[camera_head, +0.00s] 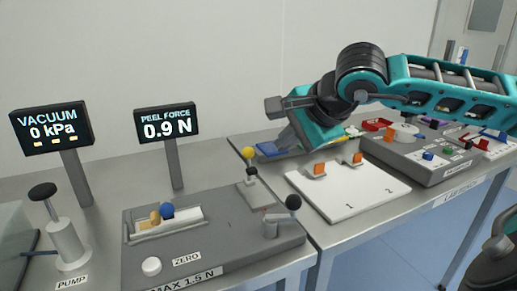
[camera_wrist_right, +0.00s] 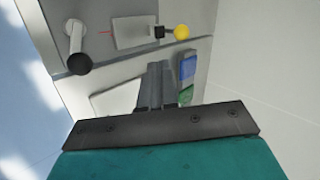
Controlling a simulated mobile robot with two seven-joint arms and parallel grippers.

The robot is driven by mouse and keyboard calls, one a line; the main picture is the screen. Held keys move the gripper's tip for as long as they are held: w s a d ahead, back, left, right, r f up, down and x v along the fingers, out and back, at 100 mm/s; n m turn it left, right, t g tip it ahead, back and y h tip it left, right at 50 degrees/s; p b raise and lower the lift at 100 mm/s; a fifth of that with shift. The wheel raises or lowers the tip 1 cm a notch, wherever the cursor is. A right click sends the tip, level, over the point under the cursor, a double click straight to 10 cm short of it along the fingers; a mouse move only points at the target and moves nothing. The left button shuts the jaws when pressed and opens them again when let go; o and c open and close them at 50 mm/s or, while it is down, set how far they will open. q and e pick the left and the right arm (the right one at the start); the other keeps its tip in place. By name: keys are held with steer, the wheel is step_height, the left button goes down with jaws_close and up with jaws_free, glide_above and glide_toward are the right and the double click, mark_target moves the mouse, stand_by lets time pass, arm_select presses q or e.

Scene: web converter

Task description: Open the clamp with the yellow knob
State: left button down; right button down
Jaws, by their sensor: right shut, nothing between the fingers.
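The clamp's yellow knob (camera_head: 249,152) sits on a short dark stem above a small grey block (camera_head: 254,193), at the back right of the grey peel-force unit. The yellow knob (camera_wrist_right: 182,32) is beyond the fingertips there, beside a black piece and a light plate. My left gripper is not in view.
A black-knobbed lever (camera_head: 293,202) stands at the unit's right front. A white board (camera_head: 350,196) with orange clips (camera_head: 319,169) lies to the right. A pump (camera_head: 66,240) stands at the left.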

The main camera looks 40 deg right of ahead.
mark_target(252, 150)
steer(key=shift+w+r+p+x, duration=0.3)
steer(key=shift+p+x, duration=0.2)
steer(key=shift+x, duration=1.25)
steer(key=shift+w+r+p+x, duration=0.3)
steer(key=shift+p+x, duration=0.25)
steer(key=shift+x, duration=1.25)
steer(key=shift+w+r+p+x, duration=0.3)
steer(key=shift+p+x, duration=0.2)
steer(key=shift+x, duration=1.25)
steer(key=shift+f, duration=0.1)
steer(key=shift+w+d, duration=0.15)
steer(key=shift+w, duration=0.45)
steer(key=shift+w+r, duration=0.1)
steer(key=shift+r, duration=0.1)
steer(key=shift+d+r, duration=0.1)
